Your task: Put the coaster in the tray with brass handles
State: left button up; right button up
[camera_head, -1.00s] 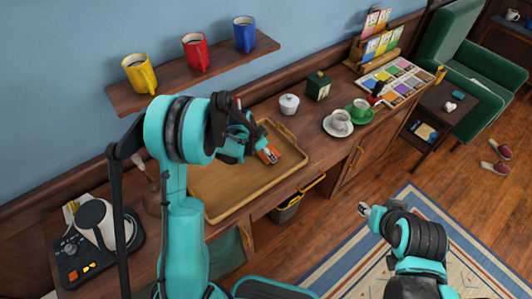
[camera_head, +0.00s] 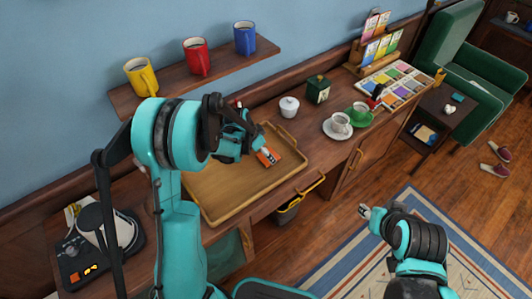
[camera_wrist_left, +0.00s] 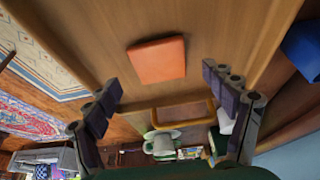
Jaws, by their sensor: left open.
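The orange square coaster (camera_head: 268,156) lies flat on the floor of the wooden tray (camera_head: 225,203), near its far right end. In the left wrist view the coaster (camera_wrist_left: 157,60) shows whole, with the tray's end handle (camera_wrist_left: 185,114) beyond it. My left gripper (camera_head: 251,145) is over the tray just beside the coaster. In the wrist view its fingers (camera_wrist_left: 163,79) are spread wide with nothing between them. My right gripper (camera_head: 364,211) hangs empty over the floor, too small to read its jaws.
Mugs (camera_head: 196,57) sit on the shelf above. The tray's middle is bare.

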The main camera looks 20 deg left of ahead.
pick_arm(q)
jog(key=s+r+n+t+y+p, duration=0.1)
jog(key=s+r+n, duration=0.1)
jog(key=s+r, duration=0.55)
jog(key=s+r+n+t+p, duration=0.1)
jog(key=s+r, duration=0.4)
jog(key=r, duration=0.5)
jog(key=s+r+n+t+y, duration=0.1)
jog(key=s+n, duration=0.3)
jog(key=s, duration=0.8)
jog(key=shift+r+n+t+y, duration=0.3)
jog(key=shift+r+t+y, duration=0.1)
jog(key=shift+r, duration=0.5)
